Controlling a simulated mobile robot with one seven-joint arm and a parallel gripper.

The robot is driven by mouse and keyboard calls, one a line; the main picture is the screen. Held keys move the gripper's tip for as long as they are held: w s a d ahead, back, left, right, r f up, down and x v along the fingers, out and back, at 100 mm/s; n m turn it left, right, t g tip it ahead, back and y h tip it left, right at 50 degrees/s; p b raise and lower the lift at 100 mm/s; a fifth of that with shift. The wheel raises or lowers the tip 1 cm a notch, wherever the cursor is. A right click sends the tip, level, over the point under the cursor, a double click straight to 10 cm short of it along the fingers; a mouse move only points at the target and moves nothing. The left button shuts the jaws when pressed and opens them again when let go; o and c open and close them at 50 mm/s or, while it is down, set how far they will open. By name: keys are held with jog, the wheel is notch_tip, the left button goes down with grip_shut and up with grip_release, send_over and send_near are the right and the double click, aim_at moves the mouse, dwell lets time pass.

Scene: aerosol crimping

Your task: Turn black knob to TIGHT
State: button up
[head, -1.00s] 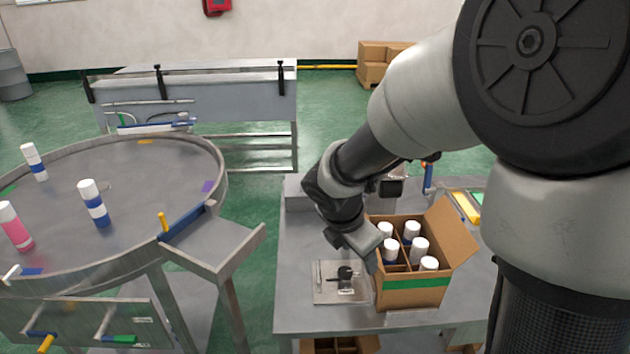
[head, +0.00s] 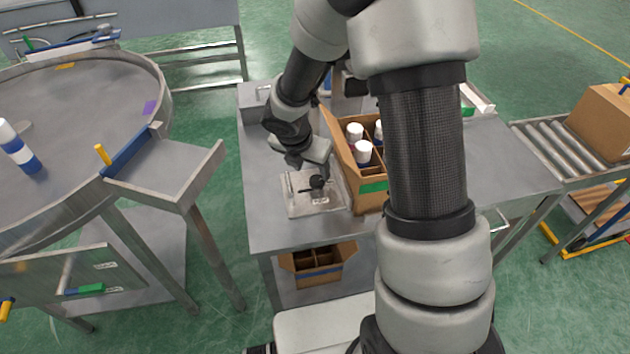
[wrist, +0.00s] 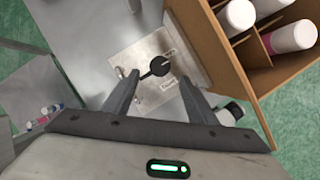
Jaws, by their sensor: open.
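The black knob (head: 317,182) sits on a metal plate (head: 296,207) on the workbench. The wrist view shows the knob (wrist: 160,66) from above, with a thin pointer toward the lower left and small labels on the plate (wrist: 124,62) that are too blurred to read. My gripper (wrist: 160,88) is open, its two fingers apart on either side of the knob in that view, with nothing between them that I can see held. In the head view my gripper (head: 306,168) is at the plate, close above the knob; whether it touches the knob I cannot tell.
A cardboard box (head: 342,146) with dividers and white-capped cans stands right beside the plate; it also fills the right of the wrist view (wrist: 236,62). A round table (head: 90,100) with a can is on the left. The bench (head: 262,215) left of the plate is clear.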

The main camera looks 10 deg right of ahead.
aim_at(317, 181)
jog(key=b+x, duration=0.1)
jog(key=x, duration=0.5)
jog(key=shift+w+d+f, duration=0.1)
jog(key=shift+w+f, duration=0.05)
jog(key=shift+f, duration=0.25)
jog(key=c, duration=1.1)
